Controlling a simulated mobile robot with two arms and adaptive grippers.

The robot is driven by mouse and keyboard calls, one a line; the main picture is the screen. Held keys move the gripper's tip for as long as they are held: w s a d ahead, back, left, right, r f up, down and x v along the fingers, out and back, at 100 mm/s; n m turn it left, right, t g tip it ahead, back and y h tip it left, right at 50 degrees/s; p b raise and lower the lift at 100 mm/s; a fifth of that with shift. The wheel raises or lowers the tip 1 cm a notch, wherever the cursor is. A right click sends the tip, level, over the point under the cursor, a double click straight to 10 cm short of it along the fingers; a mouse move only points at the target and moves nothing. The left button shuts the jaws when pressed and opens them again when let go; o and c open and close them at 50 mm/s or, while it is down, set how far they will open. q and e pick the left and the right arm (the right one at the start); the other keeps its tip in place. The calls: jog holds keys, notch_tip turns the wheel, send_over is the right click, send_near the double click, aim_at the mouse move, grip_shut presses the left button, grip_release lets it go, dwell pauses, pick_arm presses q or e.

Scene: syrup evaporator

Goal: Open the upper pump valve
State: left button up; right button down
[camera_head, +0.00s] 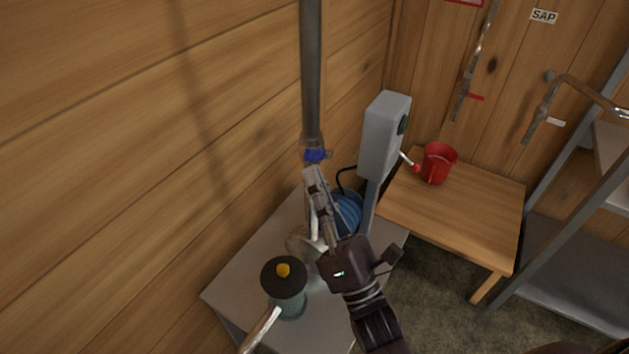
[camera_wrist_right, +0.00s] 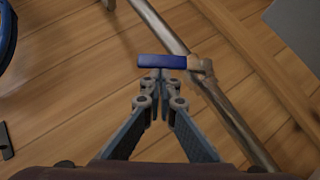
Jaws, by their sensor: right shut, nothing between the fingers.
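The upper pump valve has a blue handle (camera_head: 315,155) at the lower end of a vertical grey pipe (camera_head: 312,70) by the plank wall. In the right wrist view the blue handle (camera_wrist_right: 162,61) lies crosswise just past the fingertips, beside the metal pipe and its fitting (camera_wrist_right: 201,66). My right gripper (camera_head: 312,174) is shut and empty, reaching up from below with its tips close to the handle. In the right wrist view my right gripper (camera_wrist_right: 159,84) has its tips together at the handle's near side; I cannot tell whether they touch it. My left gripper is out of view.
Below stands a grey table (camera_head: 240,300) with a teal pump part with a black top (camera_head: 284,276). A grey switch box (camera_head: 383,136) stands right of the valve. A red jug (camera_head: 438,163) sits on a wooden table (camera_head: 460,215). Metal shelving (camera_head: 570,190) is at the right.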

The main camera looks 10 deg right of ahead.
aim_at(314, 152)
jog(key=shift+d+r, duration=0.1)
jog(key=shift+r, duration=0.6)
dwell(0.3)
jog(key=shift+w+d+r+p, duration=0.15)
jog(key=shift+r+p, duration=0.1)
jog(key=shift+r, duration=0.3)
jog(key=shift+w+d+r+p, duration=0.1)
jog(key=shift+r+p, duration=0.15)
jog(key=shift+r, duration=0.25)
jog(key=shift+w+d+r, duration=0.3)
jog(key=shift+w+r, duration=0.05)
jog(key=shift+r, duration=0.3)
jog(key=shift+w+d+r, duration=0.45)
jog(key=shift+r, duration=0.05)
